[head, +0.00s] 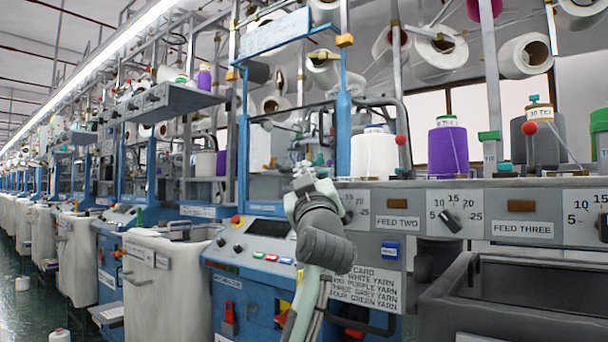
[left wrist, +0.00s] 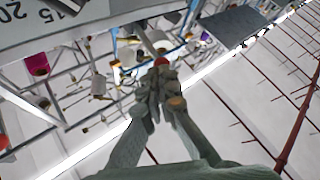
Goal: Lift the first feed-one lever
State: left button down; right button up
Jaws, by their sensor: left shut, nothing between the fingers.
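My left gripper (head: 303,172) is raised in front of the feed panel (head: 476,199), left of the FEED TWO label (head: 397,223). In the left wrist view its fingers (left wrist: 163,92) are together with nothing between them. A red ball knob (left wrist: 161,61) shows just beyond the fingertips; I cannot tell whether they touch it. No feed-one label or lever can be made out in the head view, where my arm covers part of the panel. Red-knobbed levers (head: 401,140) and (head: 529,129) stand further right. My right gripper is not in view.
White (head: 374,155) and purple (head: 448,150) yarn cones stand above the panel. A yarn card (head: 366,288) hangs below it, partly behind my arm. A dark bin (head: 510,300) is at lower right. Blue machine consoles (head: 262,258) and cloth bins fill the left.

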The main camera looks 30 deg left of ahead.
pick_arm(q)
jog(key=shift+r, duration=0.3)
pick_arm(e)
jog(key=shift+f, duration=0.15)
pick_arm(q)
jog(key=shift+r, duration=0.1)
jog(key=w+r, duration=0.1)
jog(key=r+p, duration=0.1)
jog(key=r, duration=0.1)
jog(key=w+r, duration=0.1)
jog(key=r, duration=0.1)
jog(key=shift+w+d, duration=0.1)
jog(key=shift+w, duration=0.25)
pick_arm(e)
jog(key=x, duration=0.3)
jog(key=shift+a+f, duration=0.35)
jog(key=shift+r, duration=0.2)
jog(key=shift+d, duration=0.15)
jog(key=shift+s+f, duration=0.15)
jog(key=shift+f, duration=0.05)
